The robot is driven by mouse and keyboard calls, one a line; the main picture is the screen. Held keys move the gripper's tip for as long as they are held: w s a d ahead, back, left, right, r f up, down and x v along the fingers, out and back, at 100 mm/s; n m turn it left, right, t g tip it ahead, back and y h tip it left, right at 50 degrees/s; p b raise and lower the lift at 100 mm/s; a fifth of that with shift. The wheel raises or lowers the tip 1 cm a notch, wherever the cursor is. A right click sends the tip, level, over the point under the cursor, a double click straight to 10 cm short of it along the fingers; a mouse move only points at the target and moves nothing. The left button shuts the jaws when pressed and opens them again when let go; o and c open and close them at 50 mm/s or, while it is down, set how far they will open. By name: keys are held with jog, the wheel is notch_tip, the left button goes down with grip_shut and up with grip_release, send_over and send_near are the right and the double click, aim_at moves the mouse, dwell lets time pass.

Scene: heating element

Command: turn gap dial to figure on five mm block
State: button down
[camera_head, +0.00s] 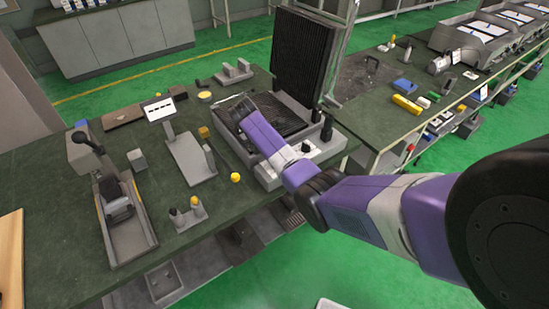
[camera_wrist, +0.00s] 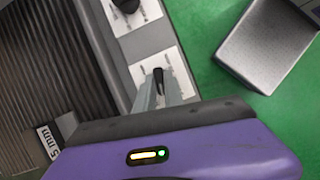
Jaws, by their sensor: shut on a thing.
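My gripper (camera_wrist: 161,95) shows in the wrist view, its two grey fingers shut on the black gap dial (camera_wrist: 158,76). The dial sits on a white marked plate (camera_wrist: 172,62) on the machine's front panel. The fingers hide part of the dial and some of its marks. In the head view my purple arm crosses the front of the machine, and the fingers and held dial are hidden.
A second black knob (camera_wrist: 126,4) is on the same panel. In the head view the machine's ribbed lid (camera_head: 302,55) stands open. A small stand (camera_head: 160,110), a lever device (camera_head: 120,210) and a yellow ball (camera_head: 235,177) are to the left on the green bench (camera_head: 60,240).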

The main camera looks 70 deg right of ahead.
jog(key=n+t, duration=0.1)
jog(key=n, duration=0.1)
jog(key=n+t+h, duration=0.1)
jog(key=n, duration=0.2)
jog(key=shift+s+a+n, duration=0.1)
jog(key=shift+s+n, duration=0.05)
jog(key=shift+n, duration=0.15)
jog(key=n+t, duration=0.1)
jog(key=n, duration=0.1)
jog(key=n+t, duration=0.1)
jog(key=n, duration=0.2)
jog(key=shift+s, duration=0.1)
jog(key=shift+n, duration=0.4)
jog(key=c, duration=1.4)
grip_release()
jog(key=shift+c, duration=0.2)
jog(key=b+v, duration=0.1)
jog(key=v, duration=0.6)
jog(key=shift+r, duration=0.35)
jog(key=shift+a, duration=0.1)
